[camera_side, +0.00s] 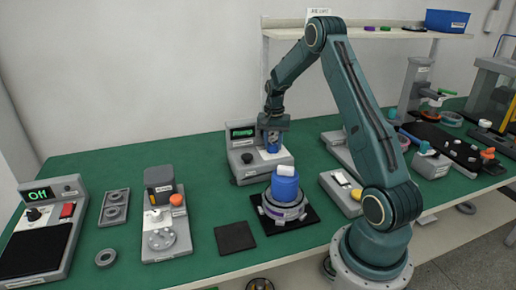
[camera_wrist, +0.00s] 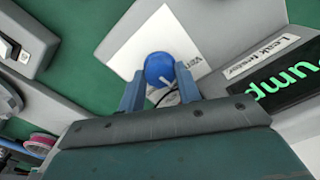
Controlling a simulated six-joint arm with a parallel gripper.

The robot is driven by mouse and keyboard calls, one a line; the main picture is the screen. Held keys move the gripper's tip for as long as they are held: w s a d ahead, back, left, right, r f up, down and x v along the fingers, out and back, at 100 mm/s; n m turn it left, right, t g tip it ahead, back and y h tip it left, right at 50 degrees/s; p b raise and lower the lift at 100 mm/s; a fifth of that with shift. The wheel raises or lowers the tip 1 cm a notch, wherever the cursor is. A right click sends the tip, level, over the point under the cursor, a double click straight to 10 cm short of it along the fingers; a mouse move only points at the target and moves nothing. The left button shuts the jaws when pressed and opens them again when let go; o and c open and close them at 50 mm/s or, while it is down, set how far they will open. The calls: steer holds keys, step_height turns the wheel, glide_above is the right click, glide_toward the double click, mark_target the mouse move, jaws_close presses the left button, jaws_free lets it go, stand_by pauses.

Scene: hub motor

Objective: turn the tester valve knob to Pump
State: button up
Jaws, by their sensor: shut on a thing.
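The leak tester (camera_side: 262,170) is a grey box in the middle of the bench, with a lit display (camera_side: 243,132) that reads Pump in green. In the wrist view its label (camera_wrist: 262,56) reads Leak tester, and part of the display (camera_wrist: 285,82) shows "ump". The valve knob (camera_wrist: 159,68) is round and blue with a white pointer line, on a white label plate. My gripper (camera_wrist: 160,76) is shut on the knob, one blue finger on each side. In the side view my gripper (camera_side: 272,146) points down over the tester and the knob cannot be made out.
A blue cylinder (camera_side: 286,188) with a white top stands on a round fixture just in front of the tester. A dark square pad (camera_side: 235,237) lies to its left. A station with an Off display (camera_side: 40,194) is far left. A shelf (camera_side: 400,34) is above.

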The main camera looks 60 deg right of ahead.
mark_target(273, 145)
steer(key=o, duration=1)
steer(key=shift+c, duration=0.2)
steer(key=shift+r, duration=0.1)
step_height(273, 145, up, 14)
